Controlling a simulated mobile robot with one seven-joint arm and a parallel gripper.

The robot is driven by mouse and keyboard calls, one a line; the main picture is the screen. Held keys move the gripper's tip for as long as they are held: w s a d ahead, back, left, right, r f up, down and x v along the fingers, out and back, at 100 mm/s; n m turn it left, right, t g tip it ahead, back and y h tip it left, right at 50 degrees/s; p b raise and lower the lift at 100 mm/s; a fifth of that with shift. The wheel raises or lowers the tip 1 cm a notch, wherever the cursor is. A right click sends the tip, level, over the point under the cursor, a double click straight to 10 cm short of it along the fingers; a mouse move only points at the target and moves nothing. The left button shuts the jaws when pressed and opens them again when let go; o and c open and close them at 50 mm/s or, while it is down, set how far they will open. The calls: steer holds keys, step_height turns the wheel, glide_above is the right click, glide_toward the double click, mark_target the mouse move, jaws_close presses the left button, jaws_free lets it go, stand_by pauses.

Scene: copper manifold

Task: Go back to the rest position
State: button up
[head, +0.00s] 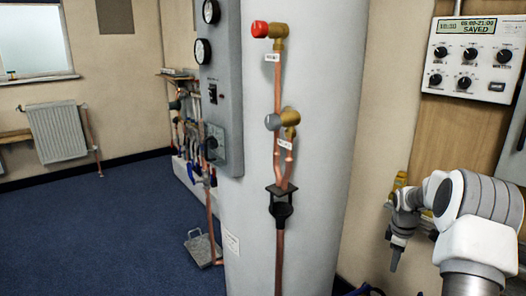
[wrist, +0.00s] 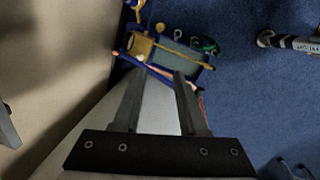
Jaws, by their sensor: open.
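My gripper (wrist: 157,74) is open in the wrist view. Its two dark fingers stand apart with nothing between them, pointing over the floor. In the head view my gripper (head: 396,258) hangs low at the right, at the end of my folded white and grey arm. It is small and dark there, apart from the big cylinder and below the control panel.
A tall pale cylinder (head: 330,120) with copper pipes and valves fills the middle. A control panel (head: 466,56) reading "SAVED" hangs at the right. Blue floor (head: 100,220) is open at the left. A blue and yellow object (wrist: 160,48) lies beyond my fingers.

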steer(key=s+a+r+m+t, duration=0.1)
steer(key=s+a+r, duration=0.2)
steer(key=a+r, duration=0.35)
steer(key=s+a+r+m, duration=0.2)
steer(key=s+a+r, duration=0.25)
steer(key=r, duration=0.25)
steer(key=s+a+r+m+t, duration=0.1)
steer(key=s+a+r, duration=0.2)
steer(key=a+r, duration=0.4)
steer(key=s+a+r+m+t, duration=0.1)
steer(key=s+a+m, duration=0.1)
steer(key=s+a, duration=0.35)
steer(key=s+a+r+m+t+y, duration=0.1)
steer(key=s+a+m, duration=0.15)
steer(key=s, duration=0.55)
steer(key=s+a+r+m, duration=0.1)
steer(key=s+a, duration=0.3)
steer(key=s, duration=0.3)
step_height(320, 180, up, 25)
steer(key=p, duration=2.5)
steer(key=shift+s, duration=0.15)
